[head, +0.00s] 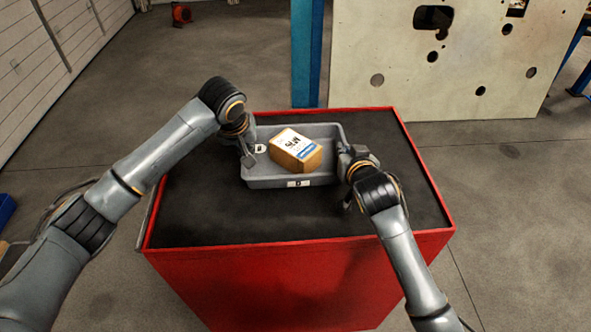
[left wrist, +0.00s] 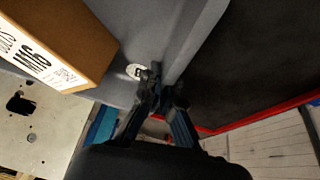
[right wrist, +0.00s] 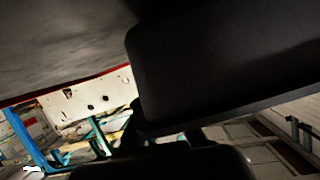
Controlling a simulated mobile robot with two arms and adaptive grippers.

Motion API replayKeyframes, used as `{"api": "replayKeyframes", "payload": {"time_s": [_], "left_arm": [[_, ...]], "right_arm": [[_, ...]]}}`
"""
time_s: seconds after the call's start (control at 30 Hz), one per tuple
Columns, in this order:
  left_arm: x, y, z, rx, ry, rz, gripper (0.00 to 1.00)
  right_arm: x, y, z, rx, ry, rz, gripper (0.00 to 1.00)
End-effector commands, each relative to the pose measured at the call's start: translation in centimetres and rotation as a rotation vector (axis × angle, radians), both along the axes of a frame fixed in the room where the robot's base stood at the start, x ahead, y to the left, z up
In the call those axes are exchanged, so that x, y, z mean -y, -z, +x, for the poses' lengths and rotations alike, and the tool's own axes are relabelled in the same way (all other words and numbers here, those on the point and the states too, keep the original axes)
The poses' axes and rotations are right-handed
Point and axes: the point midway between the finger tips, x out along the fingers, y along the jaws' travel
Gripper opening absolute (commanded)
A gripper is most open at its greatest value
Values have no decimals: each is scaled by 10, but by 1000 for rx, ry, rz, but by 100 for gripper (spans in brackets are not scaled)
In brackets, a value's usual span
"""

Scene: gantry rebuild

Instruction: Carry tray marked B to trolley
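A grey tray (head: 262,180) is on or just above the black top of a red cabinet or trolley (head: 300,222); I cannot tell whether it touches. A brown box (head: 297,150) with a white and blue label lies in it. A small tag on the front wall is too small to read; a round mark inside also shows in the left wrist view (left wrist: 134,71). My left gripper (head: 247,158) is at the tray's left wall, its fingers (left wrist: 165,88) closed on either side of it. My right gripper (head: 346,158) is at the right wall; its fingertips are hidden.
The black top is clear around the tray, with a raised red rim. Behind stand a blue post (head: 307,55) and a pale panel with holes (head: 460,70). A white slatted wall (head: 50,70) is at the left. Grey floor lies open around the red unit.

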Motion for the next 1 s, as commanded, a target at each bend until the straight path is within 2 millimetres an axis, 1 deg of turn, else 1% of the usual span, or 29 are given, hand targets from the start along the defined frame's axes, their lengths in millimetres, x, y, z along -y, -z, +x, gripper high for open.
{"api": "replayKeyframes", "payload": {"time_s": [0.03,0.13,0.2,0.27,0.47,0.5,0.57,0.6,0.67,1.0], "left_arm": [[0,6,1,2,-1,0,0],[0,12,1,2,-1,0,0],[-1,9,0,0,-1,1,16],[-1,9,0,0,-1,1,28],[0,9,0,0,0,1,28],[0,9,0,0,0,1,32],[0,9,0,0,0,0,45],[0,9,0,0,0,0,53],[0,9,0,0,0,0,65],[0,8,0,0,0,0,66]], "right_arm": [[0,6,0,3,1,0,0],[0,12,0,3,1,0,0],[1,9,0,-1,0,-1,16],[1,10,0,-3,0,-2,28],[0,12,-1,-6,0,-3,28],[0,12,-1,-6,0,-3,28],[0,12,-1,-7,0,-3,28],[0,12,-1,-7,0,-3,28],[0,13,-1,-8,0,-3,28],[0,15,-1,-12,-1,-4,28]]}}
